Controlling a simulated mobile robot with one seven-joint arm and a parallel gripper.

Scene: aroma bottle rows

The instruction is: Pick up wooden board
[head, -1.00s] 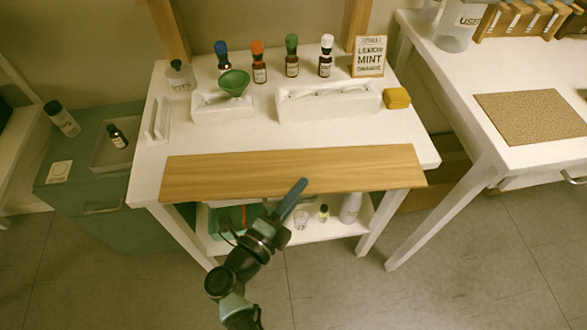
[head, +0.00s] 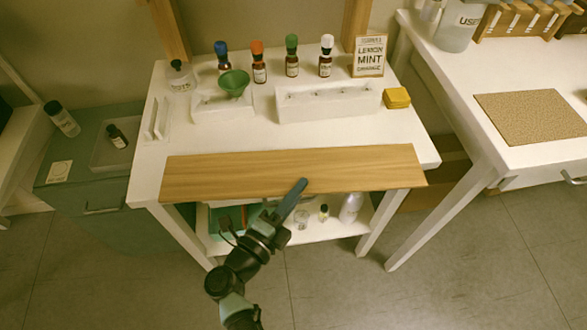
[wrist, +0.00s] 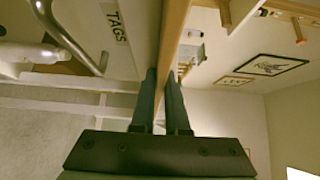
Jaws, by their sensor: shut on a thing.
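The wooden board (head: 293,172) is a long, light-brown plank along the front edge of the white table in the head view. Its front edge reaches past the table's front edge. In the wrist view the board (wrist: 174,30) is seen edge-on, running up from between the two fingers of my gripper (wrist: 165,78). The fingers are shut on it. The lower finger is hidden in the head view.
A lower shelf (head: 335,228) with small items lies below. A second white table (head: 510,155) stands at right.

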